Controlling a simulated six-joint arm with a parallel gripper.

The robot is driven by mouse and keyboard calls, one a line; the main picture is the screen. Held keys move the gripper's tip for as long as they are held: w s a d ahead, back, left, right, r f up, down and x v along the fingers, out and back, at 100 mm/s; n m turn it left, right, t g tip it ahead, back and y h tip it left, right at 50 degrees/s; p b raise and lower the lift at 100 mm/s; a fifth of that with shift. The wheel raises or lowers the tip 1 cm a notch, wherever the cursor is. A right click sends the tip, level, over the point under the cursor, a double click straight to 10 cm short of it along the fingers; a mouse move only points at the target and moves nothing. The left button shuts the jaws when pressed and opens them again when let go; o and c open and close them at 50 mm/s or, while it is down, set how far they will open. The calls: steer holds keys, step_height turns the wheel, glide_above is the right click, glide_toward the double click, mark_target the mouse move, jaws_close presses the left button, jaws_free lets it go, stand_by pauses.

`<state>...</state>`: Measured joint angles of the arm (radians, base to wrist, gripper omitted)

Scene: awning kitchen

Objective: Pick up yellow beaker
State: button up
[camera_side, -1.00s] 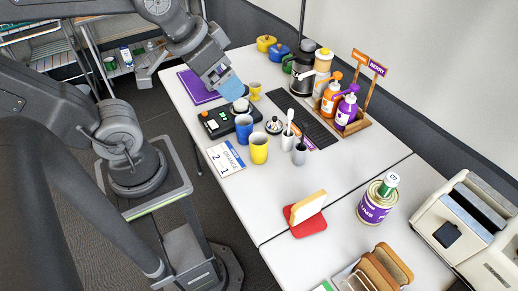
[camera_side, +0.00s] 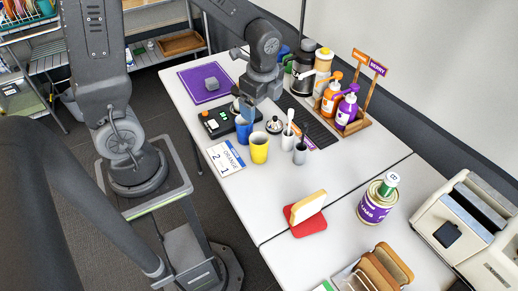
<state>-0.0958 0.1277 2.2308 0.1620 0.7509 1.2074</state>
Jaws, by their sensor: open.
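A yellow beaker (camera_side: 259,150) stands upright on the white table, in front of and right of a blue beaker (camera_side: 243,134). My gripper (camera_side: 247,112) points down just above and behind these two beakers and is open. Its tips overlap the top of the blue beaker in the picture, and I cannot tell whether they touch it. The yellow beaker is apart from the gripper in the picture. A smaller yellow cup behind is hidden by my gripper and wrist.
Pump bottles (camera_side: 347,108) are farther right. The table's front middle is clear.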

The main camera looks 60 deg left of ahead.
step_height(320, 180, down, 2)
steer(key=m, duration=0.2)
glide_above(259, 143)
steer(key=s+d, duration=0.1)
steer(key=d, duration=0.1)
step_height(259, 143, down, 9)
steer(key=shift+g, duration=0.3)
steer(key=shift+s+a+f, duration=0.1)
steer(key=shift+f, duration=2.55)
steer(key=shift+c, duration=0.5)
steer(key=c, duration=0.9)
